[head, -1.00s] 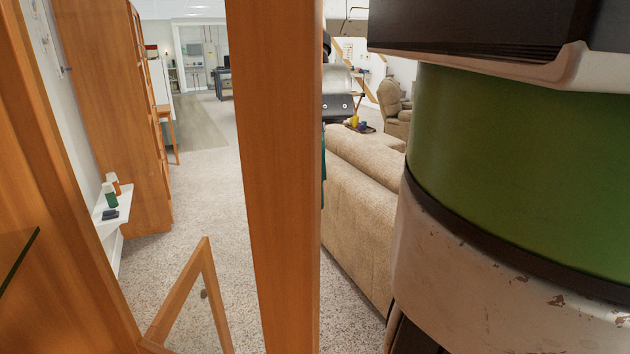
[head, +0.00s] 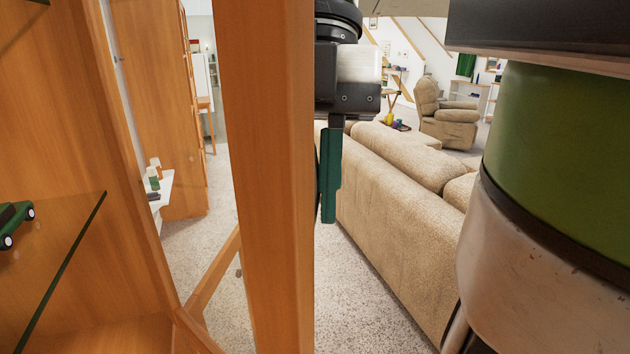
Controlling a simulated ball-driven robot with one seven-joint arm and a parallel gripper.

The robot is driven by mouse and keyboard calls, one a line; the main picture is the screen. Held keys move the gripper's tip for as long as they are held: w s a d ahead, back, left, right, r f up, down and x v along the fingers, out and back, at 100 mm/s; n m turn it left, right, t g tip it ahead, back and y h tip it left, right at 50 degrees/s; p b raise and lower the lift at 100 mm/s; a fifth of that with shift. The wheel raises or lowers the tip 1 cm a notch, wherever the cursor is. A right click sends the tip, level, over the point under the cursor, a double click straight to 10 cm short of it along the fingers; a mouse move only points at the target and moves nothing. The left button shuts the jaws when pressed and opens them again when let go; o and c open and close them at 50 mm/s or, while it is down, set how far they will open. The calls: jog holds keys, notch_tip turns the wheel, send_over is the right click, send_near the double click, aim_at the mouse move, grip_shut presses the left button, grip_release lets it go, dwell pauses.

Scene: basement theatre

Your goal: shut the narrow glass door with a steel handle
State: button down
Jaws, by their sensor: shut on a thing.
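The narrow glass door stands open. Its wooden frame rises as a tall upright (head: 265,180) through the middle of the head view, seen close to edge-on. My gripper (head: 329,172) is just right of this upright, with a dark green finger pointing down beside it. The upright hides part of the gripper. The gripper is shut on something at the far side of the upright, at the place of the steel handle. The handle itself and the exact contact are hidden.
The wooden cabinet (head: 90,130) is at the left, with a glass shelf (head: 60,250) holding a green toy car (head: 14,222). A slanted lower wooden frame (head: 213,278) shows beside the upright. A beige sofa (head: 400,215) stands right, with carpet between. A recliner (head: 445,112) is farther back.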

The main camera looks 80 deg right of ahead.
jog(key=c, duration=1.2)
grip_release()
jog(key=shift+s, duration=0.1)
jog(key=v, duration=1)
jog(key=shift+d+r, duration=0.2)
jog(key=shift+r, duration=0.1)
jog(key=shift+c, duration=0.4)
